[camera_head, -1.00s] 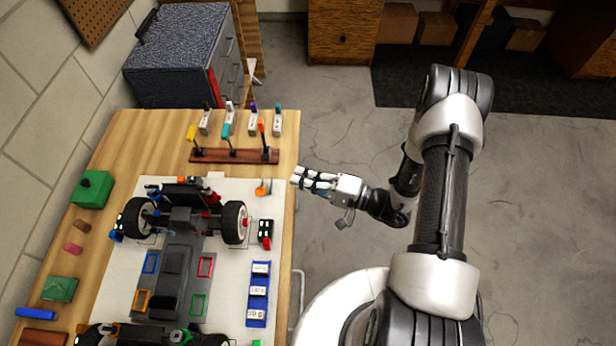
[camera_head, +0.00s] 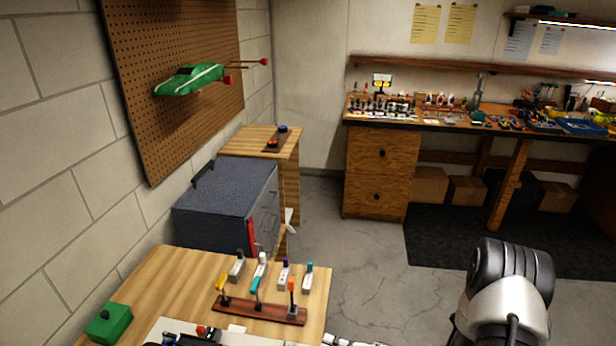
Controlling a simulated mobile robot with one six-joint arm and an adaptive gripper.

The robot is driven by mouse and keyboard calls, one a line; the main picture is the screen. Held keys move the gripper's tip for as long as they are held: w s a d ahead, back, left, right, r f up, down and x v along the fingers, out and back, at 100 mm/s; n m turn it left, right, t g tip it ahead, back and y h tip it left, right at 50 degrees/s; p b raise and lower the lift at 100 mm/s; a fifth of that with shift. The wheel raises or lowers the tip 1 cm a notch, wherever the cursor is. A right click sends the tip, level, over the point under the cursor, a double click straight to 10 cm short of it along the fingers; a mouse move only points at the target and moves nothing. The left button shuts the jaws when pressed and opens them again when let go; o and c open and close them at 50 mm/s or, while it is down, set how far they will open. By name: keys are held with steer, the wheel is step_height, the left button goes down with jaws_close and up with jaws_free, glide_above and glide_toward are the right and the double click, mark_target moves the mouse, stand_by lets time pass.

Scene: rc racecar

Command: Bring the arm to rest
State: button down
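My arm shows at the lower right, with its dark and silver elbow over the grey floor. My gripper (camera_head: 348,341) shows only as a sliver at the bottom edge, just right of the wooden table (camera_head: 172,280). The rest of it is cut off, so I cannot tell whether it is open or shut, or whether it holds anything.
On the table are a dark red tool rack (camera_head: 262,310), several small tools behind it and a green box (camera_head: 108,324). A dark tool cabinet (camera_head: 230,195) stands behind. A workbench (camera_head: 380,170) lines the back wall. Floor (camera_head: 365,270) between them is clear.

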steer(key=s+a+r+n+g+h, duration=0.3)
steer(key=s+r+n+g+h, duration=0.3)
steer(key=s+r+g, duration=0.75)
steer(key=s+d+r+t+h, duration=0.5)
steer(key=d+r+t+h, duration=0.5)
steer(key=r+t, duration=0.1)
steer(key=shift+s+d+r+m, duration=0.15)
steer(key=shift+d+r+m, duration=0.25)
